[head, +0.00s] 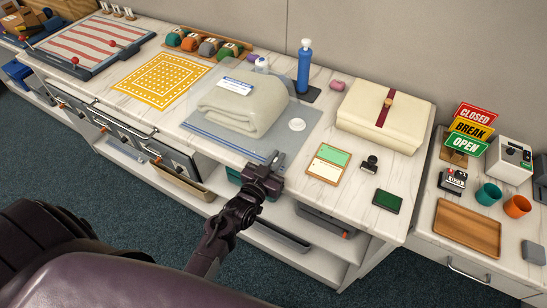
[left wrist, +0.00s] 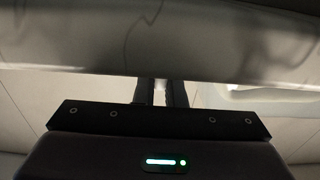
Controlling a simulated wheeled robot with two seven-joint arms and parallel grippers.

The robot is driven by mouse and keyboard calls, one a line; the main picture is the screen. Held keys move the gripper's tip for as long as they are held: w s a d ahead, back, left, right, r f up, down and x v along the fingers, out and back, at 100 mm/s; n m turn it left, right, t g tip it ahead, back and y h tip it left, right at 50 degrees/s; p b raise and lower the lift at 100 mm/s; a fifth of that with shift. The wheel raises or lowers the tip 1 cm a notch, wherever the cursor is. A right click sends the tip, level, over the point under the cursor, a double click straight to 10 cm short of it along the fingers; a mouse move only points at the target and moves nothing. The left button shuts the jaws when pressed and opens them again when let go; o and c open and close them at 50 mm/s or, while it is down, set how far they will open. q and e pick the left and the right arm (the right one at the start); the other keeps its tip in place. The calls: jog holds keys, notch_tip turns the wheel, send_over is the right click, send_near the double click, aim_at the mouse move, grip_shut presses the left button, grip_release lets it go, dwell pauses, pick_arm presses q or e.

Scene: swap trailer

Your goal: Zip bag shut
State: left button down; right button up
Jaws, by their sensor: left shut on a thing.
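The clear zip bag (head: 213,137) lies flat on the marble counter with a folded cream blanket (head: 240,103) in it. A white label is on top and a round white spot is at the right. My left gripper (head: 274,163) is at the bag's front edge, at the counter's front, with its fingers shut. What is between the fingers is too small to make out, but it is at the bag's zip edge. In the left wrist view the fingers (left wrist: 161,92) are close together below a pale edge that hides their tips. My right gripper is not in view.
A blue bottle (head: 304,68) stands behind the bag. A cream folded bundle (head: 380,116) with a red strap lies to the right. A yellow patterned mat (head: 158,80) lies to the left. Cards (head: 328,163), a stamp (head: 370,163) and a green pad (head: 387,201) are at front right.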

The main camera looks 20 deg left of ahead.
pick_arm(q)
jog(key=c, duration=1.5)
grip_release()
jog(key=shift+d, duration=0.25)
jog(key=shift+a, duration=0.1)
jog(key=shift+s, duration=0.15)
jog(key=s, duration=0.2)
jog(key=s+b, duration=0.1)
jog(key=s, duration=0.4)
jog(key=shift+s+a, duration=0.25)
